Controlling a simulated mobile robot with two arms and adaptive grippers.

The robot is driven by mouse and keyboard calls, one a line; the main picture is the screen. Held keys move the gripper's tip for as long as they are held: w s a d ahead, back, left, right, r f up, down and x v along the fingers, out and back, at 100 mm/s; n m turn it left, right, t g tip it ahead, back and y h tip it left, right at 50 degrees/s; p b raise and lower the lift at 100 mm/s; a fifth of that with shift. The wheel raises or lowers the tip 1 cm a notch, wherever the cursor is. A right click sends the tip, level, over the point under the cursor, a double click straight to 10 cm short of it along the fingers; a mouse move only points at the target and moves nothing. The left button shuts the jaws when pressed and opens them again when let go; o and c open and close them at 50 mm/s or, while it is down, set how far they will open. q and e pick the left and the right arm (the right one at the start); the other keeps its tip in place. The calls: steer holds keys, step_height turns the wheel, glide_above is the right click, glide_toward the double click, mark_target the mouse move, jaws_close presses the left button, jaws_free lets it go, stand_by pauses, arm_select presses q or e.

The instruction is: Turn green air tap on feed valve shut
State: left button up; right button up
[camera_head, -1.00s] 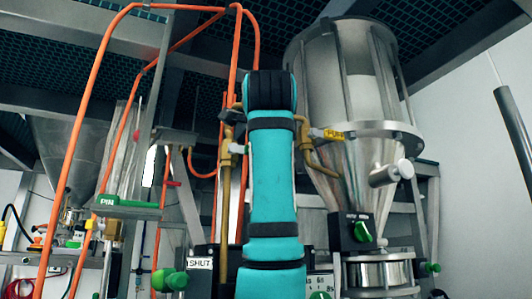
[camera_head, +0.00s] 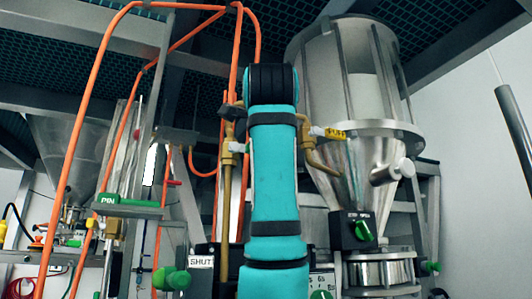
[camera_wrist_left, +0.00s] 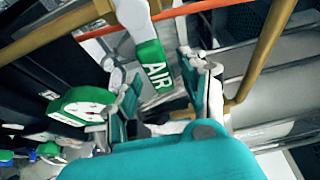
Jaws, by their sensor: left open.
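The green air tap handle, marked AIR (camera_wrist_left: 155,66), shows in the left wrist view on a pale lever that comes down from the top edge. My left gripper (camera_wrist_left: 165,84) is open, with one finger on each side of the green handle. I cannot tell whether either finger touches it. In the head view my teal arm stands upright in the middle and hides the gripper and the air tap. My right gripper is in neither view.
Brass pipes (camera_wrist_left: 262,50) pass close on the right. In the head view, a steel hopper (camera_head: 350,95) stands right of my arm, with a green knob (camera_head: 364,230) below. Orange hoses (camera_head: 88,90) run at left.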

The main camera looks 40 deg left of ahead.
arm_select(q)
steer(key=v, duration=1.1)
steer(key=shift+a, duration=0.1)
